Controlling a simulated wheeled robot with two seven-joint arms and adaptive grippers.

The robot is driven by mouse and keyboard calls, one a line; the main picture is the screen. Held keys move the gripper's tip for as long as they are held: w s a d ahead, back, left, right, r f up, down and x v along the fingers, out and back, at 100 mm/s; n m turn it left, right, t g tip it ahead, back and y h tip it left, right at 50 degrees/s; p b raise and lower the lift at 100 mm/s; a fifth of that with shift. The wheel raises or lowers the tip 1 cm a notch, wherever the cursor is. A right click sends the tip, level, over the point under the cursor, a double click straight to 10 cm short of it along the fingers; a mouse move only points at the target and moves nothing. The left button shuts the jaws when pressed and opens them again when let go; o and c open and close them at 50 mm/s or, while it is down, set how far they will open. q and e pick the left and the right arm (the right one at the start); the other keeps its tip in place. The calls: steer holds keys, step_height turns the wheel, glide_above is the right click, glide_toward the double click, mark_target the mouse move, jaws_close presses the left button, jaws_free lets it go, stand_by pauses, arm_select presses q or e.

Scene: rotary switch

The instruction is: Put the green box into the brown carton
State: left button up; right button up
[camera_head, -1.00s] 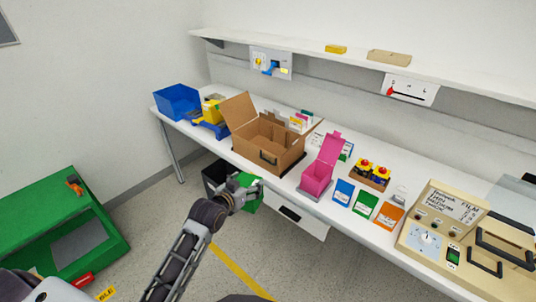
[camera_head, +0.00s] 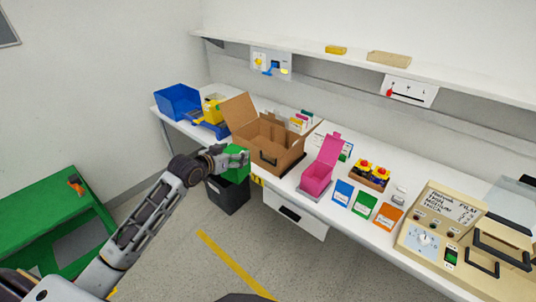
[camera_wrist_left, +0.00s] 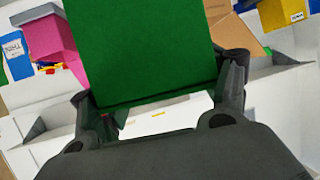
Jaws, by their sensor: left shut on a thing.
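The green box (camera_head: 236,163) is held in my left gripper (camera_head: 222,157), which is shut on it. In the head view it is in front of the table's front edge, to the left of the brown carton (camera_head: 288,157) and above a black bin. In the left wrist view the green box (camera_wrist_left: 140,50) fills the upper middle between the two fingers. The brown carton stands open on the table with its flaps spread. Part of its cardboard (camera_wrist_left: 236,30) shows behind the box in the wrist view. My right gripper is not in view.
A black bin (camera_head: 229,196) stands on the floor below. A pink box (camera_head: 318,176) with a raised lid stands right of the carton. A blue bin (camera_head: 177,101) and a yellow-blue item (camera_head: 211,118) are to its left. A shelf (camera_head: 380,60) runs above the table.

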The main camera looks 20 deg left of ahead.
arm_select(q)
steer(key=w+a+r+m+h, duration=0.1)
steer(key=w+a+r, duration=0.1)
steer(key=a, duration=0.6)
steer(key=shift+w+a+r+p, duration=0.25)
steer(key=shift+w+r+p, duration=0.05)
steer(key=shift+w+r, duration=0.15)
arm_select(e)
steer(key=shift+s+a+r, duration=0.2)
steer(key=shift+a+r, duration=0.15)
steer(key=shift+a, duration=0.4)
arm_select(q)
steer(key=shift+f, duration=0.15)
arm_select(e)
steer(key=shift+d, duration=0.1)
